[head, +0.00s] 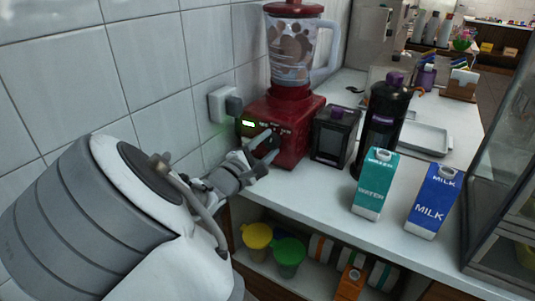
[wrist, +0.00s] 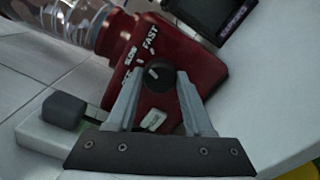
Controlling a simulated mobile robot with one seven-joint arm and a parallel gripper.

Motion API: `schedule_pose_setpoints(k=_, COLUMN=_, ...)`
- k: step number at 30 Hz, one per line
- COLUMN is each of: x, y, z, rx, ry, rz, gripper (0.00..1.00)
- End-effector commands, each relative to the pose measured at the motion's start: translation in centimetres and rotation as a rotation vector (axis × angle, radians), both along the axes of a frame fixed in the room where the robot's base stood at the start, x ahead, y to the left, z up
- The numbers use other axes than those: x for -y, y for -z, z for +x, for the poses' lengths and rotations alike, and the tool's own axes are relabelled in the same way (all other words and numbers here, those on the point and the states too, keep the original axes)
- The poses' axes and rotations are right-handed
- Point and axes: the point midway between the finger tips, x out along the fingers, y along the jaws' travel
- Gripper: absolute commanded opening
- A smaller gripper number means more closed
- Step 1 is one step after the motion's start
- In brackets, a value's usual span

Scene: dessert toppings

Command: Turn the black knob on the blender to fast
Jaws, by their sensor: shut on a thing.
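The red blender (head: 290,108) stands on the counter against the tiled wall, with a clear jar (head: 291,55) and a red lid. Its base fills the middle of the wrist view (wrist: 188,58). The black knob (wrist: 157,76) is on the front of the base, with white SLOW and FAST labels beside it. The knob has a short white mark, but which label it points to is not clear. My gripper (wrist: 158,84) is shut on the knob, one finger on each side. In the head view my gripper (head: 268,146) is at the blender's front and hides the knob.
A dark device (head: 333,137) and a black bottle (head: 382,118) stand right of the blender. WATER (head: 375,184) and MILK (head: 433,202) cartons stand near the counter's front edge. A wall plug (head: 224,104) is behind. Yellow and green cups (head: 288,256) sit on the shelf below.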

Motion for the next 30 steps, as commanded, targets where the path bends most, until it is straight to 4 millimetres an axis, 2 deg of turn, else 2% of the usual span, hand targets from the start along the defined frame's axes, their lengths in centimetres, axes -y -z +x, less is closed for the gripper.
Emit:
schedule_pose_setpoints(k=1, x=0.0, y=0.5, z=0.03, rx=0.025, ry=0.0, rz=0.04, gripper=0.0)
schedule_pose_setpoints(k=12, x=-0.02, y=0.31, z=0.04, rx=0.164, ry=-0.001, rz=0.248, gripper=0.0)
schedule_pose_setpoints(k=30, x=-0.1, y=-0.07, z=0.03, rx=0.218, ry=-0.002, rz=0.328, gripper=0.0)
